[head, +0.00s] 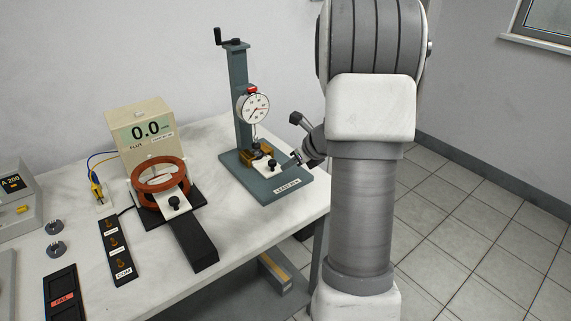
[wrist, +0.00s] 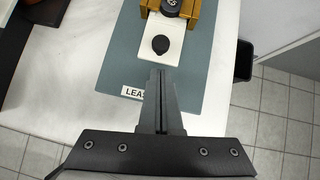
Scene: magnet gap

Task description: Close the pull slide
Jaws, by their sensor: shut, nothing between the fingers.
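The pull slide (head: 275,168) looks to be the white plate with a black knob on the teal stand (head: 290,191), below a round dial gauge (head: 254,108). In the wrist view the white slide (wrist: 159,27) sticks out from a brass-coloured block (wrist: 190,22), its round black knob (wrist: 160,44) near its front end. My gripper (wrist: 160,73) is shut and empty, its fingertips at the slide's front edge, in front of the knob. I cannot tell whether they touch it. In the head view my gripper (head: 293,161) is small and partly hidden by my arm.
A second white slide with a black knob (head: 174,203) sits at an orange coil (head: 159,174) on a black rail to the left. A flux meter (head: 143,137) stands behind it. A black button strip (head: 118,245) lies nearby. The table's right edge (head: 310,216) is close to the stand.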

